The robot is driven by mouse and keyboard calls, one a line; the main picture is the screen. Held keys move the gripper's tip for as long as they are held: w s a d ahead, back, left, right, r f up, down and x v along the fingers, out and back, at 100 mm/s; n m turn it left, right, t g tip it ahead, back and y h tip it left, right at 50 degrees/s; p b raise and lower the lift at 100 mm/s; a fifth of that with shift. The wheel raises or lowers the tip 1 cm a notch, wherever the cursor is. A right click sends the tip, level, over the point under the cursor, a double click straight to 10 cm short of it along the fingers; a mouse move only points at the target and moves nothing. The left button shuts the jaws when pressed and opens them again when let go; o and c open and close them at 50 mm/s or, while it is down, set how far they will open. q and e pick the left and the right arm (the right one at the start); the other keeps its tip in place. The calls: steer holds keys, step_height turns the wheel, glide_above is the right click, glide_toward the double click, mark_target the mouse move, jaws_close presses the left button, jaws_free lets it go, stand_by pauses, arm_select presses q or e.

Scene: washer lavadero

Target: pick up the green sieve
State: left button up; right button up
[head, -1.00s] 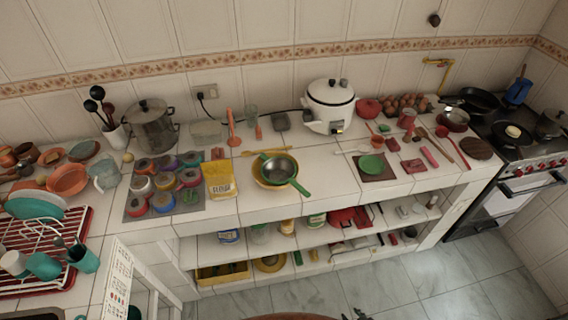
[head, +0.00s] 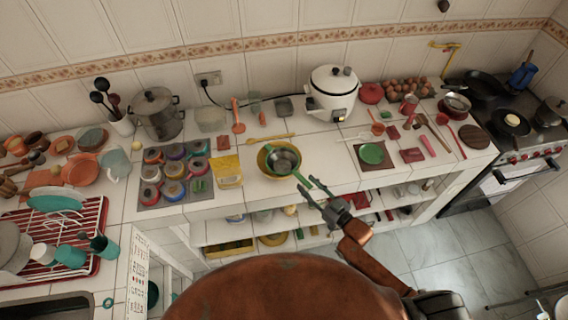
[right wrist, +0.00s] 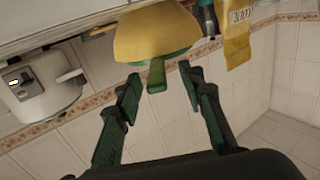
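The green sieve (head: 283,162) has a grey mesh bowl and sits in a yellow bowl (head: 264,168) on the counter. Its green handle (head: 301,178) points toward the counter's front edge. My right gripper (head: 312,190) is open and empty at the handle's end. In the right wrist view the handle (right wrist: 156,78) shows between the spread fingertips of my right gripper (right wrist: 160,75), with a gap on each side. The yellow bowl (right wrist: 155,32) is beyond it. My left gripper is not in view.
A yellow bag (head: 227,172) and a tray of colourful pots (head: 172,177) stand left of the sieve. A white rice cooker (head: 332,93) is behind it, to the right. A green plate (head: 372,153) lies further right.

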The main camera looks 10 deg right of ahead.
mark_target(293, 171)
steer(key=x, duration=0.2)
steer(key=p+x, duration=0.1)
steer(key=x, duration=0.2)
steer(key=shift+w+f, duration=0.2)
steer(key=shift+f, duration=0.05)
jaws_close()
stand_by(0.4)
